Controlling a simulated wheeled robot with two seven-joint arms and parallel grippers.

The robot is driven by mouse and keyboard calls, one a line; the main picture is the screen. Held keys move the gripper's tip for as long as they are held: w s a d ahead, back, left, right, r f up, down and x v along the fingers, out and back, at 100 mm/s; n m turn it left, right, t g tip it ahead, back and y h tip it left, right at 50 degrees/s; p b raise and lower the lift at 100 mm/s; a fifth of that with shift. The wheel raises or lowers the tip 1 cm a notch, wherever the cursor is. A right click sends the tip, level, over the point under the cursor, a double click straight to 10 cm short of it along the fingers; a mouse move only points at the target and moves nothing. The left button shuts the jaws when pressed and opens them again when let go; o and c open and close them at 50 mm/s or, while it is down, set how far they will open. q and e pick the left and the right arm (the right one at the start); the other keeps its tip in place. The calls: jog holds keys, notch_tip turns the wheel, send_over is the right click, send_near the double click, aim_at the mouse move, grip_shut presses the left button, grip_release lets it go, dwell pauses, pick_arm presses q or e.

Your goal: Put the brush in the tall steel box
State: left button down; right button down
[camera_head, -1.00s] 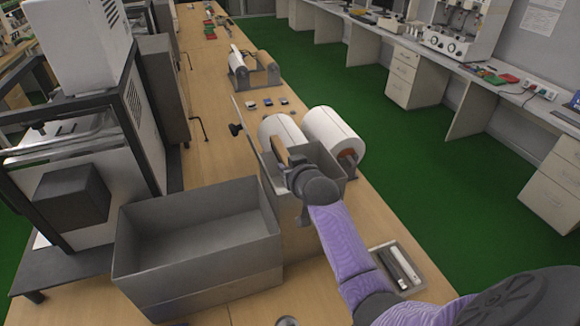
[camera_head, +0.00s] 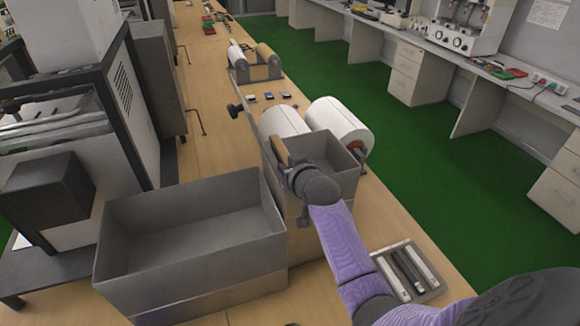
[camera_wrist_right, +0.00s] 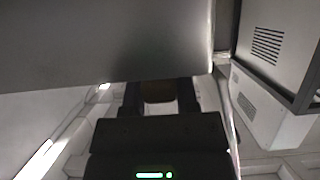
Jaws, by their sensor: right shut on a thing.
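The tall steel box (camera_head: 347,178) stands on the bench in the head view, right of a wide low steel bin. My right gripper (camera_head: 283,163) is at the box's left side, near its rim, and partly covers it. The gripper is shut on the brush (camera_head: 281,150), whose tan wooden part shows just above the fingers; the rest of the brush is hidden. In the right wrist view a brown piece of the brush (camera_wrist_right: 158,92) shows between the dark fingers, below a large grey metal surface. My left gripper is out of view.
The wide steel bin (camera_head: 190,285) fills the bench's front left. White paper rolls (camera_head: 338,122) stand close behind the tall box. A small tray (camera_head: 410,270) with dark and white bars lies right of my forearm. A grey machine (camera_head: 75,150) stands at left.

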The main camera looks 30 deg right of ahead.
jog(key=shift+r, duration=0.1)
jog(key=shift+c, duration=1.4)
grip_release()
jog(key=shift+s, duration=0.3)
jog(key=p+v, duration=0.2)
jog(key=v, duration=0.7)
jog(key=shift+r, duration=0.2)
